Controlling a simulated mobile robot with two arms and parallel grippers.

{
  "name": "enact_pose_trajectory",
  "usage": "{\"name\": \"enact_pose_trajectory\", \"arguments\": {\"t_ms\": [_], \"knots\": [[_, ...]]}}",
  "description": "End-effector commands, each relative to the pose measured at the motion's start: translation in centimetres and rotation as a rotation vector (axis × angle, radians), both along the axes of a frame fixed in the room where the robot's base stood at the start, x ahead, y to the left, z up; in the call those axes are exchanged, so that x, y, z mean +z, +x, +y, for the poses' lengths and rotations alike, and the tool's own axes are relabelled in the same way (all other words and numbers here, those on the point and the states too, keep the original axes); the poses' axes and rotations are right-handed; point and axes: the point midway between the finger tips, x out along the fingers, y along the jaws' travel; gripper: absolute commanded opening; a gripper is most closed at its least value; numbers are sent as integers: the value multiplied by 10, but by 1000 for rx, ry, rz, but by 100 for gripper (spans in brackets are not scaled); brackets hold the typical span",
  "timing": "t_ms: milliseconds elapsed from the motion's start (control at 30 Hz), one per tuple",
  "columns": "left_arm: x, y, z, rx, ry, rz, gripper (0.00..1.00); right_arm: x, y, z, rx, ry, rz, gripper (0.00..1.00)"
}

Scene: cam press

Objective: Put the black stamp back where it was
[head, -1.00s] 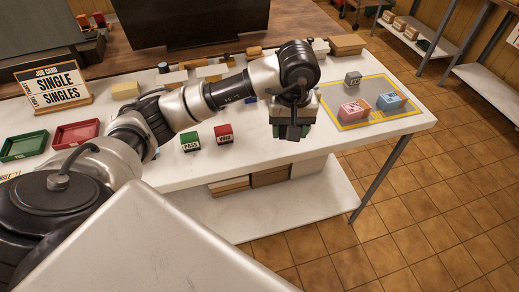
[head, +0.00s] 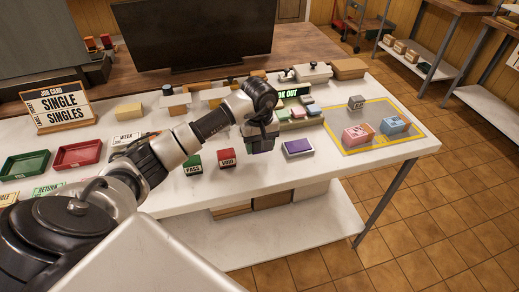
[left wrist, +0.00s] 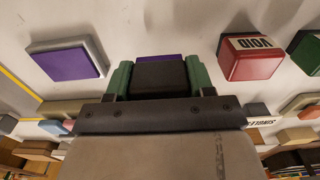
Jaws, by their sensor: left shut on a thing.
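My left gripper (head: 262,140) is shut on the black stamp, held above the front half of the white table. In the left wrist view the black stamp (left wrist: 160,76) sits between the green fingertips, with a purple strip at its far end. In the head view the gripper largely hides it. A purple pad in a grey case (head: 299,147) lies on the table just right of the gripper; it also shows at the left of the left wrist view (left wrist: 68,60). My right gripper is not in view.
A red VOID block (head: 226,158) and a green PASS block (head: 193,164) stand left of the gripper. A yellow-bordered grey mat (head: 378,149) at right holds pink, blue and grey blocks. Behind are several pastel blocks on a green rack (head: 287,127). Red and green trays lie far left.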

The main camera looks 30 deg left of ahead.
Motion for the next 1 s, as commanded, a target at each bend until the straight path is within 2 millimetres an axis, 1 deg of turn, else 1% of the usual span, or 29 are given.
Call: {"name": "enact_pose_trajectory", "arguments": {"t_ms": [33,100,200,467,600,633,767,800,1000], "knots": [[-8,-2,-1,0,-3,6,38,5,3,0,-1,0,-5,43],[-18,-1,-2,0,-3,5,38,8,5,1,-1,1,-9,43],[-28,-1,-1,1,-2,2,38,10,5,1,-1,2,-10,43],[-30,0,-1,-1,0,0,38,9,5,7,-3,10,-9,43],[-35,0,-1,0,0,0,38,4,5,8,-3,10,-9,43],[-34,0,-1,0,0,0,56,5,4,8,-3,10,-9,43],[-33,0,-1,-1,-1,1,76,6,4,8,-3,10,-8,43],[-33,0,-1,-1,-1,1,78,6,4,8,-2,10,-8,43],[-33,-1,-1,-1,-1,1,78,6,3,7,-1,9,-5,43]]}}
